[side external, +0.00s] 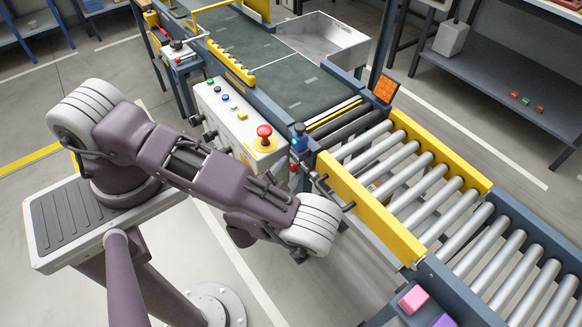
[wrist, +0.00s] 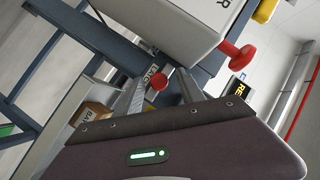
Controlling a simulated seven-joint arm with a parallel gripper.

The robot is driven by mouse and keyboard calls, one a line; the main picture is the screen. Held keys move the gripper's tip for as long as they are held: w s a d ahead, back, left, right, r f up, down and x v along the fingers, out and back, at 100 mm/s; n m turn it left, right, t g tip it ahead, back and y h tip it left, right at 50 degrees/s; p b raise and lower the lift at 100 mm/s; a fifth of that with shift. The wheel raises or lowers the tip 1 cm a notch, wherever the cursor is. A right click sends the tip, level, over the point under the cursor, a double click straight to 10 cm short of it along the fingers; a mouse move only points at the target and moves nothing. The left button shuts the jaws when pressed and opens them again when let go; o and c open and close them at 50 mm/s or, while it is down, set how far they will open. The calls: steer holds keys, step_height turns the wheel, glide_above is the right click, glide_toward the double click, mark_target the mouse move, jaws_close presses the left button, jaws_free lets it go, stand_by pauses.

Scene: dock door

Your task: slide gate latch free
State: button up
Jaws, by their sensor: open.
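In the wrist view, my gripper (wrist: 162,76) is open, with one finger on each side of a small red ball knob (wrist: 160,82). The knob appears between the fingers; I cannot tell whether either touches it. It looks like the latch's handle, but the latch body is mostly hidden. A small red part (side external: 293,167) shows near that panel's upper left end. My fingers are hard to make out there.
A white control box (side external: 238,118) with a red mushroom button (side external: 264,131) stands close to the left. The button also juts out in the wrist view (wrist: 237,53). A roller conveyor (side external: 425,200) runs to the right.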

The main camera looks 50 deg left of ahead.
steer(key=s+d+f+m+g+h, duration=0.1)
steer(key=s+d+f+g, duration=0.1)
steer(key=d, duration=0.4)
steer(key=s+d+f+m+g+h, duration=0.1)
steer(key=s+d+g+h, duration=0.15)
steer(key=d, duration=0.35)
steer(key=w+d+r+m+g+h, duration=0.2)
steer(key=d+r+m+g+h, duration=0.4)
steer(key=d, duration=0.7)
steer(key=a+r+n+t, duration=0.1)
steer(key=a+r, duration=0.2)
steer(key=r, duration=0.7)
steer(key=a+r+n, duration=0.1)
steer(key=a+r, duration=0.3)
steer(key=r, duration=0.5)
steer(key=a+r+n+t, duration=0.1)
steer(key=a+r, duration=0.2)
steer(key=r, duration=0.7)
steer(key=s+a+r+n+y, duration=0.1)
steer(key=s+a+r+n, duration=0.3)
steer(key=s, duration=0.4)
steer(key=s+a+r+n+t+y, duration=0.1)
steer(key=s+a+r+n, duration=0.3)
steer(key=s, duration=0.4)
steer(key=a+r, duration=0.1)
steer(key=a, duration=0.1)
steer(key=shift+a+r, duration=0.3)
